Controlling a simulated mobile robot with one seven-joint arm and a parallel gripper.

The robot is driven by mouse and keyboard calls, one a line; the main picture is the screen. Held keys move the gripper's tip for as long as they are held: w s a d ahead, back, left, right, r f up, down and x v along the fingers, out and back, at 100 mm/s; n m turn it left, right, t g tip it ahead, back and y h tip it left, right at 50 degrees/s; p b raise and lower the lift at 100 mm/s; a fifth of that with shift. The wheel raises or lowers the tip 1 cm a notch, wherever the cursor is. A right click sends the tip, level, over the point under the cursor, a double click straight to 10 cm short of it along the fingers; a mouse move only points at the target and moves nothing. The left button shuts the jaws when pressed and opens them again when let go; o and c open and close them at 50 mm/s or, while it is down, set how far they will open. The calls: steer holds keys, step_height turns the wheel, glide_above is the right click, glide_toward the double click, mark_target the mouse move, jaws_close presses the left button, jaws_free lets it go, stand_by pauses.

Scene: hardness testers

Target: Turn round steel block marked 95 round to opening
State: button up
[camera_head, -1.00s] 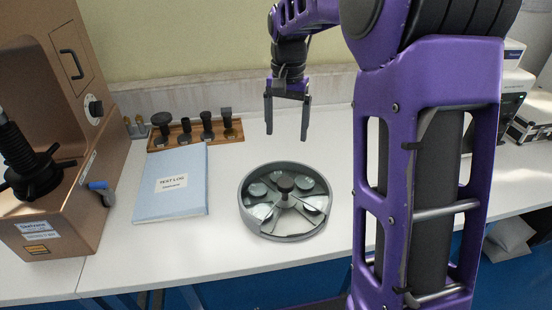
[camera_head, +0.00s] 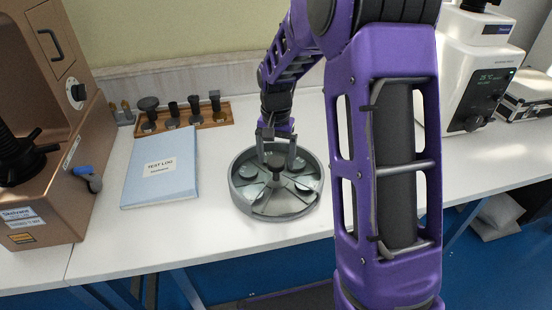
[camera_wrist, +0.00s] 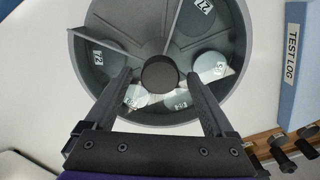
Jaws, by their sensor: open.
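A round grey carousel tray (camera_head: 239,197) stands on the white bench, split by thin walls into compartments. Several round steel blocks lie in it, and it has a dark central knob (camera_wrist: 160,74). In the wrist view, one block (camera_wrist: 198,16) seems marked 27; others sit at left (camera_wrist: 100,58), right (camera_wrist: 210,66) and nearest my gripper (camera_wrist: 136,97). Their labels are tilted or small, and I cannot tell which reads 95. I cannot make out the cover's opening for certain. My gripper (camera_head: 276,160) is open over the tray, fingers on either side of the knob; contact cannot be told.
A blue test log (camera_head: 160,174) lies left of the tray. Behind it is a wooden rack (camera_head: 190,126) with several dark fittings. A bronze tester (camera_head: 45,200) stands at far left and a white tester (camera_head: 470,60) at right. Bench in front of the tray is narrow.

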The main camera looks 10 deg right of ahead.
jaws_close()
stand_by(0.5)
